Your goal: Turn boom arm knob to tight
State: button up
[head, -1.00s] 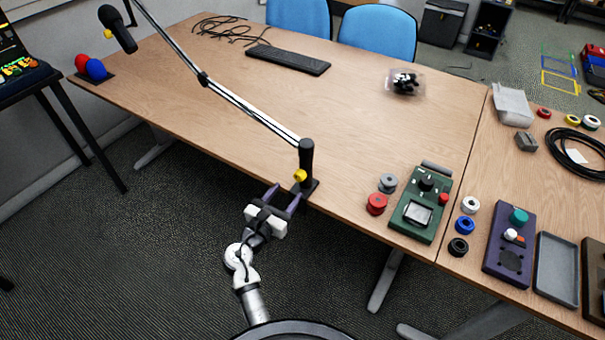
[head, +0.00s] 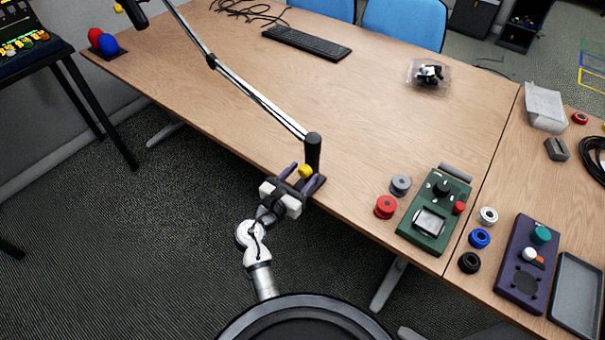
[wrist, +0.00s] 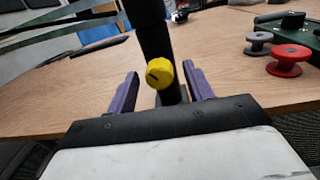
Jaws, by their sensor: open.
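The boom arm knob is small and yellow. It sits low on the black upright post (head: 313,150) of the boom arm (head: 245,92), near the table's front edge. In the head view the knob (head: 306,170) shows between my gripper's fingers. My gripper (head: 302,181) is open, with one purple finger on each side. In the wrist view the knob (wrist: 160,74) is centred between the fingertips, a little above them, with a dark mark on its face. The fingers do not touch it in that view.
A red spool (head: 386,207) and a grey spool (head: 400,185) stand right of the post, beside a green device (head: 434,212). A keyboard (head: 306,42) lies at the back. The middle of the table is clear.

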jog(key=shift+c, duration=0.3)
jog(key=c, duration=0.9)
jog(key=shift+m, duration=0.4)
jog(key=m+b, duration=0.2)
jog(key=m, duration=0.1)
jog(key=shift+f, duration=0.15)
jog(key=shift+m+b, duration=1.2)
jog(key=shift+m, duration=0.5)
jog(key=shift+r, duration=0.2)
